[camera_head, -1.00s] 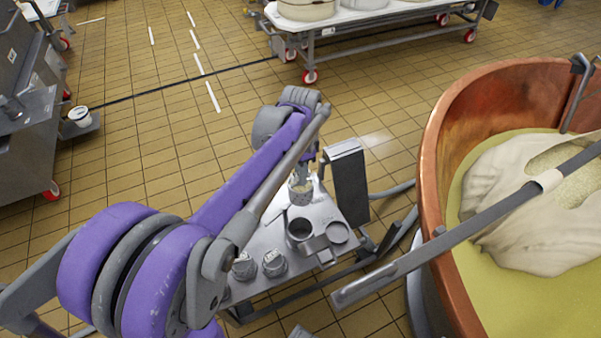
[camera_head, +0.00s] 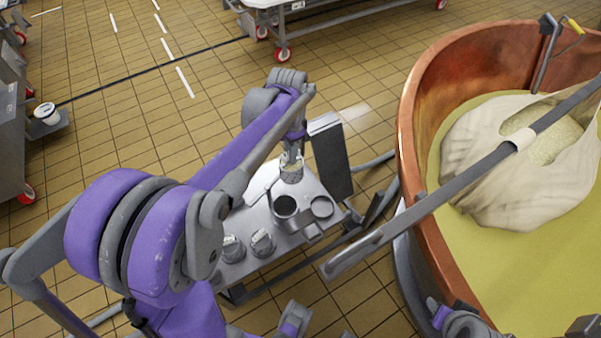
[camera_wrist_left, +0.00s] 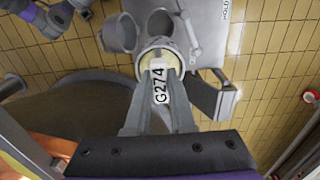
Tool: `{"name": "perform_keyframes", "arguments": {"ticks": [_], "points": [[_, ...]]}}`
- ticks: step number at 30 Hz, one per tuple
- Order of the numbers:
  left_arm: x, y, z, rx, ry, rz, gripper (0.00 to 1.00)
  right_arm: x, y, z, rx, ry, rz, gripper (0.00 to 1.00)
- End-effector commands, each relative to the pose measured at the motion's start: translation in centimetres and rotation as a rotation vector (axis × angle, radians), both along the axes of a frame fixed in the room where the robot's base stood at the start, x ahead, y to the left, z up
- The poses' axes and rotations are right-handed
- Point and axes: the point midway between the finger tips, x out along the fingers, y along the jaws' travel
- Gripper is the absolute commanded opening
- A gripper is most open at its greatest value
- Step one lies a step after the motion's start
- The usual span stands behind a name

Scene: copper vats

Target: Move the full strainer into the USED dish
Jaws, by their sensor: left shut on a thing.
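My left gripper (camera_head: 292,158) points down over the steel table and is shut on the strainer (camera_head: 291,174). The strainer is a small grey cup with pale, grainy content. In the left wrist view, a white tag reading G274 (camera_wrist_left: 159,86) sits between the two fingers (camera_wrist_left: 160,118), with the round strainer (camera_wrist_left: 160,58) just beyond them. I cannot tell whether its base touches the table. No label reading USED is legible. A shallow round dish (camera_head: 322,207) lies on the table's near right side. My right gripper's jaws are not seen.
An open metal pot (camera_head: 285,206) stands in front of the strainer. Two lidded, labelled pots (camera_head: 233,248) (camera_head: 262,243) stand at the table's near edge. A dark upright box (camera_head: 330,157) is just right of the strainer. The copper vat (camera_head: 408,130) fills the right, with a long bar across it.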

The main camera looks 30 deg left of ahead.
Motion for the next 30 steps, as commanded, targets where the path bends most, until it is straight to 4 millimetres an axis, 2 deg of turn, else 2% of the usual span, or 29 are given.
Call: {"name": "perform_keyframes", "arguments": {"ticks": [1,3,10,15,23,30], "points": [[1.3,-1.0,-1.6,-0.001,0.0,-0.007,0.0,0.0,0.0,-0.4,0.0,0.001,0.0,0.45],[2.9,-2.4,-3.6,0.0,0.001,-0.008,0.0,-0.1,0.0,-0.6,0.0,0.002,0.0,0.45],[6.3,-6.6,-8.8,0.0,-0.001,-0.004,0.0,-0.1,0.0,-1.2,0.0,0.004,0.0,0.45],[7.2,-7.9,-10.5,0.0,-0.001,0.0,0.0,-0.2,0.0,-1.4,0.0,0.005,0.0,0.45],[7.2,-8.0,-11.7,0.0,-0.001,0.001,0.0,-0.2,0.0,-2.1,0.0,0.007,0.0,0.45],[7.2,-8.0,-13.8,0.0,-0.001,0.001,0.0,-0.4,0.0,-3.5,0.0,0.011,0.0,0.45]]}}
